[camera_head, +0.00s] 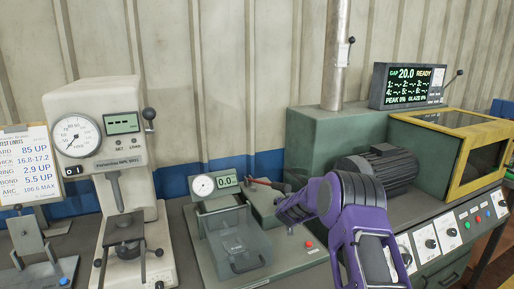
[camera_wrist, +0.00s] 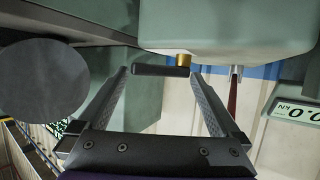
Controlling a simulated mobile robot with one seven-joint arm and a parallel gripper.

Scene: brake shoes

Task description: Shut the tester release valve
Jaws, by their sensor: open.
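The tester (camera_head: 225,262) stands on the bench in the head view, a grey-green unit with a round gauge (camera_head: 203,186) and a display (camera_head: 228,181) reading 0.0. In the wrist view, a black bar handle (camera_wrist: 158,71) on a brass stem (camera_wrist: 183,60) sticks out from the green tester housing (camera_wrist: 230,25); it looks like the release valve. My gripper (camera_wrist: 160,75) is open, its fingertips on either side of the bar, which lies crosswise between them. I cannot tell whether they touch it. In the head view my purple arm hides the valve and fingers.
A reddish lever handle (camera_head: 270,185) reaches over the tester; its shaft (camera_wrist: 233,100) stands close to one finger in the wrist view. A red button (camera_head: 309,244) is on the tester base. A dark motor (camera_head: 378,168) and a yellow-framed cabinet (camera_head: 455,150) stand to the right.

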